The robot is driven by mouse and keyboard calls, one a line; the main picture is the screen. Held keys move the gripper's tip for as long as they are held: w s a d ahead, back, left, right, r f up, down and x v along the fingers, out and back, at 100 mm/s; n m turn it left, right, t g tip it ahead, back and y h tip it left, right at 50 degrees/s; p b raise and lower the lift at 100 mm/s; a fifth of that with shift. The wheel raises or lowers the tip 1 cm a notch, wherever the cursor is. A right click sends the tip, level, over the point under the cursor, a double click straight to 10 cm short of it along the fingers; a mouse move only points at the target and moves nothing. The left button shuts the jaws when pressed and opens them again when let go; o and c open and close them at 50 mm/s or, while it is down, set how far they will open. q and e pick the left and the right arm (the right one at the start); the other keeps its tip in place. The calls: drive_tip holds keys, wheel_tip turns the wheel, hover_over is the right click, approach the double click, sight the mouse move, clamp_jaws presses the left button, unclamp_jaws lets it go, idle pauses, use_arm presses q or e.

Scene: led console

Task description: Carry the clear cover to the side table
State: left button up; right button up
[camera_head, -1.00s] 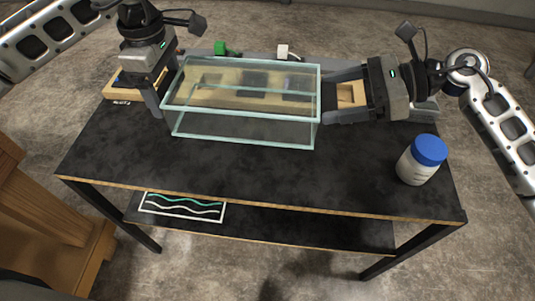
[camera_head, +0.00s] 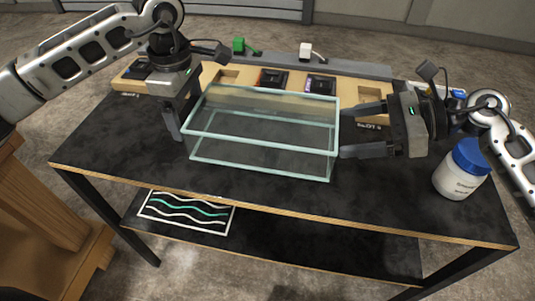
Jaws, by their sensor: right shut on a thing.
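The clear cover (camera_head: 262,148) is a glass-like box with pale green edges, held level above the front middle of the black table. My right gripper (camera_head: 362,133) is shut on the cover's right end, with one finger along the far side and one near the front corner. My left gripper (camera_head: 176,118) points down at the cover's left end, its fingers against or beside that wall; whether it grips cannot be made out. The brown wooden furniture (camera_head: 40,200) at the left edge may be the side table; only part of it shows.
A wooden board (camera_head: 229,78) with dark modules lies along the table's back. Green (camera_head: 239,45) and white (camera_head: 306,50) plugs stand behind it. A white bottle with a blue lid (camera_head: 461,170) stands at the right. A wavy-line panel (camera_head: 187,211) lies on the lower shelf. The table's front strip is clear.

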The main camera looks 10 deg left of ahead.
use_arm(q)
drive_tip(key=shift+a+f, duration=0.1)
